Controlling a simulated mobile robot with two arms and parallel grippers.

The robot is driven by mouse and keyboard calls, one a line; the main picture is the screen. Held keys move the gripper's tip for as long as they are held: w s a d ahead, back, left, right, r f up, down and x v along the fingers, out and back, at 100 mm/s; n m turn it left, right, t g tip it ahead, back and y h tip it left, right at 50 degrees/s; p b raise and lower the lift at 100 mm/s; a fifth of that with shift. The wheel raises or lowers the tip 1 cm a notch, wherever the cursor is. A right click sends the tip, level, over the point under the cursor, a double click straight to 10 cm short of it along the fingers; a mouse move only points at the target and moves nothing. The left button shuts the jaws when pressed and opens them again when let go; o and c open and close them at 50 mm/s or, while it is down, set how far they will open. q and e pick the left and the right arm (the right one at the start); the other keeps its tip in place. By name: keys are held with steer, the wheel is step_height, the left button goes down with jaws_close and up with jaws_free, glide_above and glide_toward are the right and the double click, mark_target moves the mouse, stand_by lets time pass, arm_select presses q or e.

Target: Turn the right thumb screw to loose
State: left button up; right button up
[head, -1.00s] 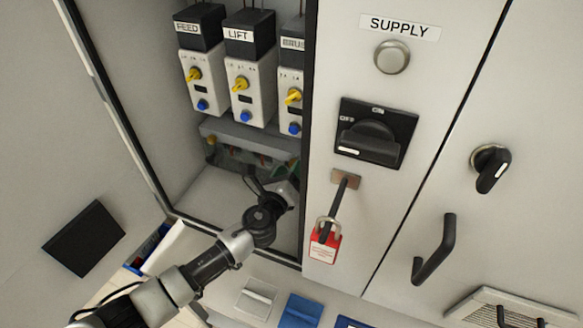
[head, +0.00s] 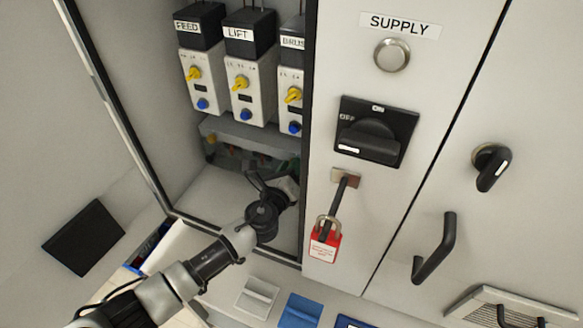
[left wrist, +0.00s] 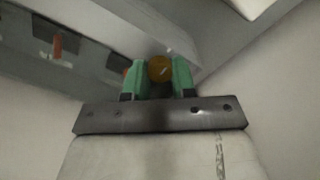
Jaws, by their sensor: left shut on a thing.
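The right thumb screw (left wrist: 160,68) is a round brass-coloured knob with a pale mark on its face, seen in the left wrist view. My left gripper (left wrist: 159,78) has its green fingertips on either side of the knob and is shut on it. In the head view my left gripper (head: 290,188) reaches into the open cabinet, below the grey ledge, at the right side of the opening. The screw is hidden there behind the gripper and cabinet edge. My right gripper is in neither view.
Breakers labelled FEED (head: 201,75) and LIFT (head: 247,85) stand above the grey ledge (head: 235,133), with a third cut off by the cabinet edge. A red padlock (head: 325,247) hangs below the black rotary switch (head: 374,133). An orange-red part (left wrist: 57,46) shows in the left wrist view.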

arm_select(q)
steer(key=shift+n, duration=17.8)
steer(key=o, duration=0.9)
